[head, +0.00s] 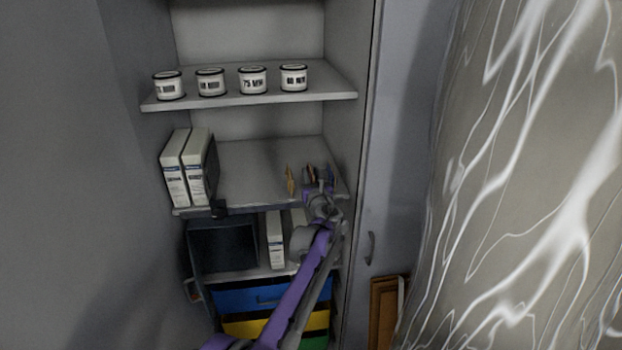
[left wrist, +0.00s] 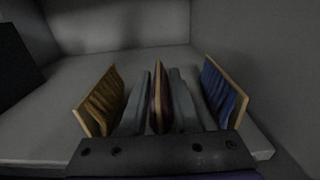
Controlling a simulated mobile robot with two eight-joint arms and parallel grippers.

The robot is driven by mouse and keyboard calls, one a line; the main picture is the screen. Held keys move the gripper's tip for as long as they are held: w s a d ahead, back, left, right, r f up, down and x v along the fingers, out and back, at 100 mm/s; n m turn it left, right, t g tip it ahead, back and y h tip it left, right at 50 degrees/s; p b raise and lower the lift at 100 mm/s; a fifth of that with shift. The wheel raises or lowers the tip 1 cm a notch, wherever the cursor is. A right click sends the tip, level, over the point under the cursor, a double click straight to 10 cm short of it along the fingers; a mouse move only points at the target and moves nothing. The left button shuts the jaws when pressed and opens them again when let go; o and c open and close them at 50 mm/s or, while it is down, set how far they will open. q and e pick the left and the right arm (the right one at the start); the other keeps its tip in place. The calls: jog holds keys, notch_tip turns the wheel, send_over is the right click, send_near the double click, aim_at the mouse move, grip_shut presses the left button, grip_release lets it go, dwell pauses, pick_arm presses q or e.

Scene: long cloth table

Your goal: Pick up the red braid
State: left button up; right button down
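The red braid (left wrist: 158,98) is a thin dark red piece with a tan edge, standing upright on the shelf in the left wrist view. My left gripper (left wrist: 160,92) has one grey finger on each side of it, with narrow dark gaps showing between fingers and braid. The gripper looks open around it, and the lower part of the braid is hidden by the gripper body. In the head view my left gripper (head: 318,186) is at the front right of the middle shelf. My right gripper is not in view.
A gold-brown piece (left wrist: 100,100) stands left of the fingers and a blue piece (left wrist: 222,90) right of them, both close. White binders (head: 187,168) stand at the shelf's left end. Several labelled jars (head: 252,81) stand on the shelf above. The cabinet side wall is near on the right.

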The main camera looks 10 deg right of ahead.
pick_arm(q)
grip_shut()
